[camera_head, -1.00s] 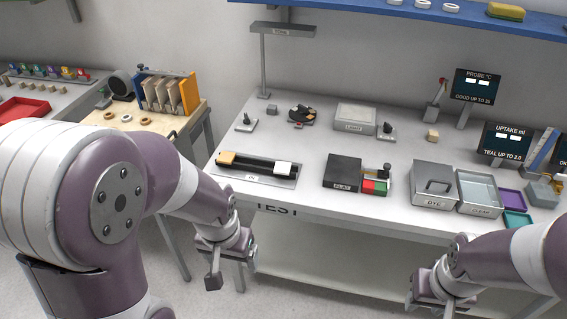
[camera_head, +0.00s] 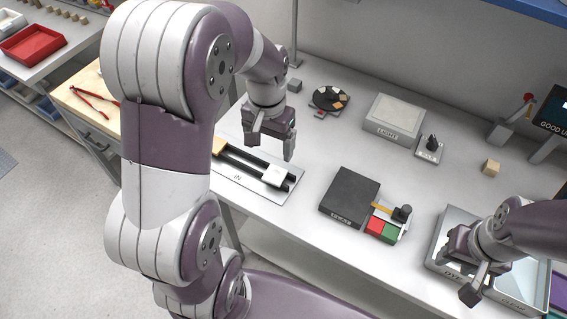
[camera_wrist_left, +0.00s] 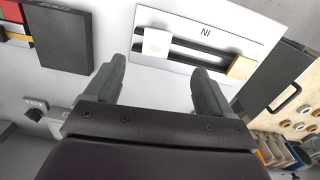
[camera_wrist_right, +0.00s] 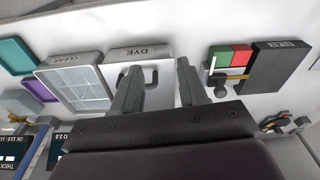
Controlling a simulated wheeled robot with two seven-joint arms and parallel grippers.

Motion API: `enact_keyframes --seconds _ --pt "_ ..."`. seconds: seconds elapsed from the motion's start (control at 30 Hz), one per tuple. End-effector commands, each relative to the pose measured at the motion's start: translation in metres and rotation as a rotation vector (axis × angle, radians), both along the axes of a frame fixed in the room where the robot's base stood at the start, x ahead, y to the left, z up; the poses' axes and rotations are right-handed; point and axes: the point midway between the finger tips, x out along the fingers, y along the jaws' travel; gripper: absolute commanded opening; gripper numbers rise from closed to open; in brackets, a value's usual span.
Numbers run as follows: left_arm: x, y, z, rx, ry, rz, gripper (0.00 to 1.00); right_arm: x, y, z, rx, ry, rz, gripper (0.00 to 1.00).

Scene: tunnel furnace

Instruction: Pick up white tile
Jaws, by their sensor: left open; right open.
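The white tile (camera_head: 275,175) sits at the right end of two black rails on the grey IN plate (camera_head: 232,178). It also shows in the left wrist view (camera_wrist_left: 156,42). A tan tile (camera_head: 219,146) sits at the other end of the rails, partly hidden by my left arm. My left gripper (camera_head: 272,147) is open and empty above the back edge of the plate, near the white tile and apart from it. In the left wrist view the fingers (camera_wrist_left: 160,90) point toward the plate. My right gripper (camera_head: 461,270) is open and empty above the DYE tray (camera_head: 447,222).
A black flat box (camera_head: 350,196) stands right of the plate, with a red and green block (camera_head: 383,229) beside it. A LIGHT box (camera_head: 394,117) and a dark round dish (camera_head: 329,98) stand behind. A small tan cube (camera_head: 491,167) is at the right.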

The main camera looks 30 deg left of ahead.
Motion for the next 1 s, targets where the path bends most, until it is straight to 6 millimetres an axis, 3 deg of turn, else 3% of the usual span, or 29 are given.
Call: enact_keyframes --seconds 0.1,0.53,0.83,0.87,1.0 --pt "-0.001 -0.001 -0.029 -0.001 0.005 0.0 0.83 0.0 0.0 -0.001 0.0 0.0 0.0 0.43" --pt "0.004 -0.004 -0.098 0.0 0.002 0.001 0.83 0.0 0.0 0.003 0.0 -0.001 0.0 0.43" --pt "0.004 -0.004 -0.108 0.0 -0.002 0.001 0.83 0.0 0.0 0.003 0.0 0.0 0.0 0.43" --pt "0.004 -0.004 -0.108 0.0 -0.002 0.001 0.76 0.0 0.0 0.003 0.0 0.0 0.0 0.43" --pt "0.004 -0.004 -0.108 0.0 -0.002 0.001 0.31 0.0 0.0 0.003 0.0 0.0 0.0 0.43"
